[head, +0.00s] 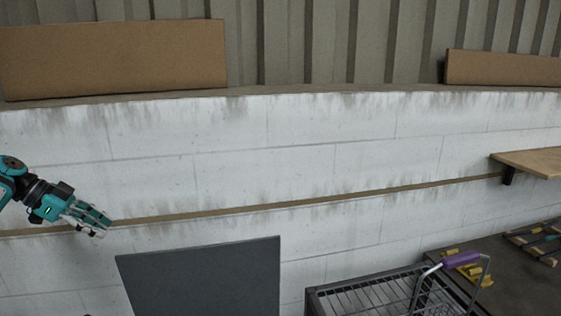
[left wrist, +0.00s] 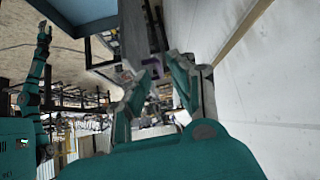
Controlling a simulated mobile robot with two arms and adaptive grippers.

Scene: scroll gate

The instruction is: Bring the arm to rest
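My left gripper (head: 104,223) comes in from the left edge of the head view, in front of the white block wall. It holds nothing. In the left wrist view its two teal fingers (left wrist: 160,76) stand apart with a clear gap between them, and the wall is close on the right. Another teal arm, which looks like my right one, stands upright at the left of the left wrist view. Its gripper end (left wrist: 44,34) is too small to tell open from shut. It is not in the head view.
A narrow wooden rail (head: 300,203) runs along the white wall (head: 270,130). A dark grey panel (head: 205,280) stands below. A wire basket or cart (head: 370,296) with a purple handle (head: 461,261) is lower right. A wooden shelf (head: 535,160) juts out at right.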

